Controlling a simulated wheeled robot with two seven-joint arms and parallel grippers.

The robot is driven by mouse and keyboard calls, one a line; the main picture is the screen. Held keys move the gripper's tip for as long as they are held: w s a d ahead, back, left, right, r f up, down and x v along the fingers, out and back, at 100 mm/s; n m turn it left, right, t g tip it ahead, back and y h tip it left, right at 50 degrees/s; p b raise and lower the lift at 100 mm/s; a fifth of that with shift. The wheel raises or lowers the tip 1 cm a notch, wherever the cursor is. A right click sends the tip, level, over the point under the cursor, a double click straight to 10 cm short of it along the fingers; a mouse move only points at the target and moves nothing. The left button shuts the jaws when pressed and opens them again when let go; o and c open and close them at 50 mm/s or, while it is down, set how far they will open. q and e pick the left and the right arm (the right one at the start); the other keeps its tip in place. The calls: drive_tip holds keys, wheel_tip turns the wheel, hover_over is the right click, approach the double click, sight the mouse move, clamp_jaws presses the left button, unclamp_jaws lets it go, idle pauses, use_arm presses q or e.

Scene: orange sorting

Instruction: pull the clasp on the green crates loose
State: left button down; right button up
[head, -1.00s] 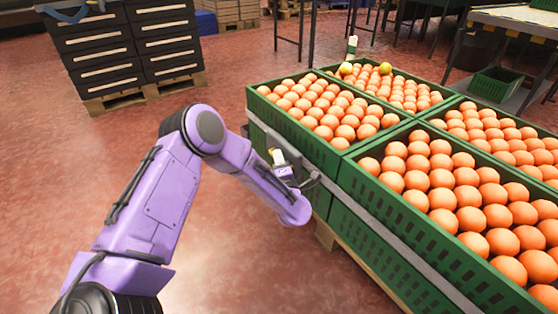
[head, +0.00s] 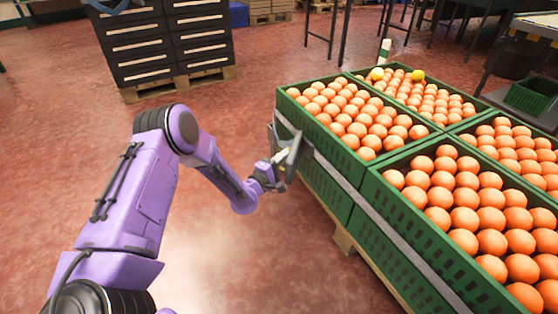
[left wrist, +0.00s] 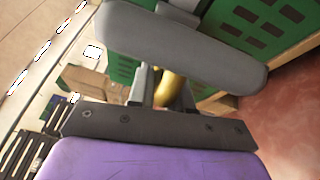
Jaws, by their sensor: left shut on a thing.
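The green crates (head: 378,243) stand stacked on the right, full of oranges, with a grey strap (head: 345,186) along their side. In the left wrist view, a yellow piece (left wrist: 167,88) shows between the grey gripper parts, close to the green crate wall (left wrist: 265,22). My right gripper is in neither view.
The crates rest on a wooden pallet (head: 345,238). Black drawer stacks (head: 165,42) stand on another pallet at the back left. Metal table legs (head: 333,30) stand behind. The red floor (head: 255,265) between my left arm and the crates is clear.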

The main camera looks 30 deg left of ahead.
use_arm(q)
drive_tip(key=a+m+h, duration=0.1)
drive_tip(key=h, duration=0.1)
drive_tip(key=a+m+g+h+b, duration=0.1)
drive_tip(key=m+h, duration=0.1)
drive_tip(key=w+a+m+g+h, duration=0.1)
drive_tip(key=h, duration=0.2)
drive_tip(key=shift+w+a+f+m, duration=0.1)
drive_tip(key=shift+a+m, duration=0.2)
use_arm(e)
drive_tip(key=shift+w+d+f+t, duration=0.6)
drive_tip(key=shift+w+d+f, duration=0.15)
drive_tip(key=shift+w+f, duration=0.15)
use_arm(q)
drive_tip(key=c, duration=1.1)
unclamp_jaws()
